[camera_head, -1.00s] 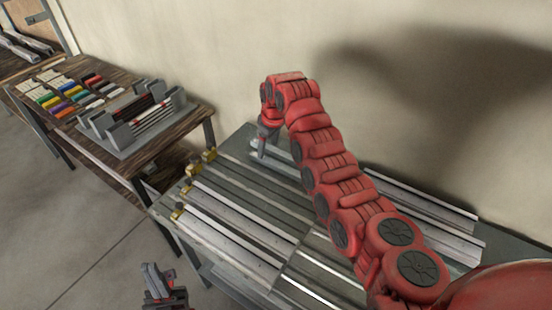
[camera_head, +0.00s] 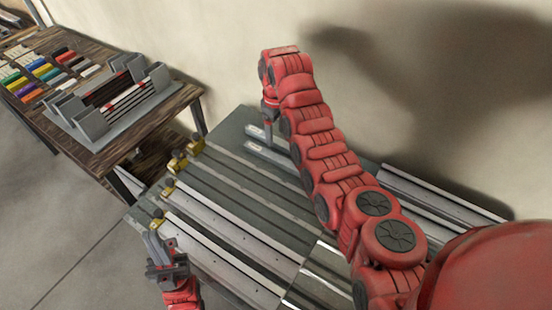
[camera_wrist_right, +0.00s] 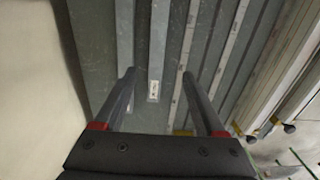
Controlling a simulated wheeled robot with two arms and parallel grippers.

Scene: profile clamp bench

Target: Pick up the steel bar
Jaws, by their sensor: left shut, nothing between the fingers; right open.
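Long grey steel bars lie side by side on the bench. One steel bar (camera_wrist_right: 157,40), with a white label on its near end, shows between the fingers of my right gripper (camera_wrist_right: 160,88) in the right wrist view. The fingers are open and above the bar; the gap in height is hard to judge. Another bar (camera_wrist_right: 124,35) runs beside it, partly behind a finger. In the head view the right gripper (camera_head: 270,143) points down by the labelled bar ends (camera_head: 253,147), and my arm hides much of the bars. My left gripper (camera_head: 160,246) is shut and empty at the bench's near left edge.
Brass-coloured clamps (camera_head: 178,162) stand at the left ends of pale profiles (camera_head: 225,238). A side table holds a grey rack (camera_head: 105,112) with bars and several coloured blocks (camera_head: 45,70). A wall stands close behind the bench.

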